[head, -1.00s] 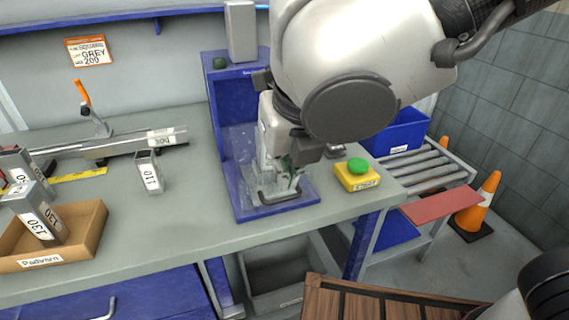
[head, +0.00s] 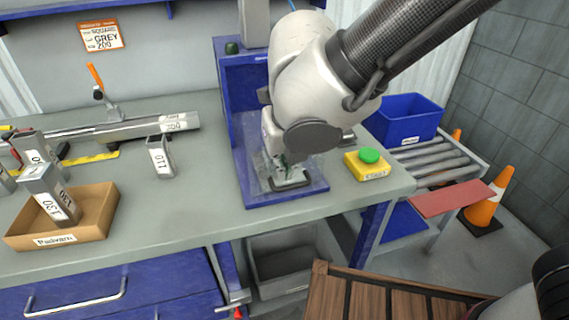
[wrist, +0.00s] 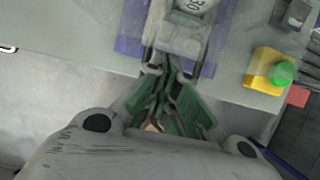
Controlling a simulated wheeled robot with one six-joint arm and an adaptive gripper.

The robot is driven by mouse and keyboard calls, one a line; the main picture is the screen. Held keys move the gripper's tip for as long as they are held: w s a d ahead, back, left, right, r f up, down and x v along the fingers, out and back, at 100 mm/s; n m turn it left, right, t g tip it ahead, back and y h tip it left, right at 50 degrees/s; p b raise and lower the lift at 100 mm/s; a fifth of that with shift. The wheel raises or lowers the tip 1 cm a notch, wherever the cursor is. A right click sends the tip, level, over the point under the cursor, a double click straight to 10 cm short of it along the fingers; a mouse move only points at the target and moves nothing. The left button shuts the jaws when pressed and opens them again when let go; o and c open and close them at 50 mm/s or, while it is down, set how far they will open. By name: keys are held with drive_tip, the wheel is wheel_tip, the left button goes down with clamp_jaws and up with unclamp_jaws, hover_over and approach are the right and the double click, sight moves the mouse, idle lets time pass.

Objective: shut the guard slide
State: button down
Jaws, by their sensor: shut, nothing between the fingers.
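The guard slide's clear panel (head: 252,150) is on the blue press-like station (head: 238,160) at the middle of the bench. Its dark handle (head: 291,184) lies low near the front of the blue base plate. It also shows in the wrist view (wrist: 198,70), with a post on each side of my fingers. My gripper (head: 285,166) is shut and empty, pointing down at the handle. In the wrist view its green-padded fingers (wrist: 166,88) are together between the posts; whether they touch the bar I cannot tell. A grey labelled block (wrist: 195,6) shows beyond. My arm hides much of the station.
A yellow box with a green button (head: 369,163) stands right of the station. A blue bin (head: 405,118) and a roller conveyor (head: 440,160) are farther right. A grey block marked 110 (head: 160,158) and a cardboard tray (head: 95,222) are left. Bench between is clear.

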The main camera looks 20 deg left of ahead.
drive_tip(key=w+a, duration=0.2)
drive_tip(key=w, duration=0.2)
drive_tip(key=w+a, duration=0.3)
drive_tip(key=w, duration=0.1)
drive_tip(key=w+a, duration=0.2)
drive_tip(key=w, duration=0.2)
drive_tip(key=shift+w+a, duration=0.4)
drive_tip(key=shift+s, duration=0.1)
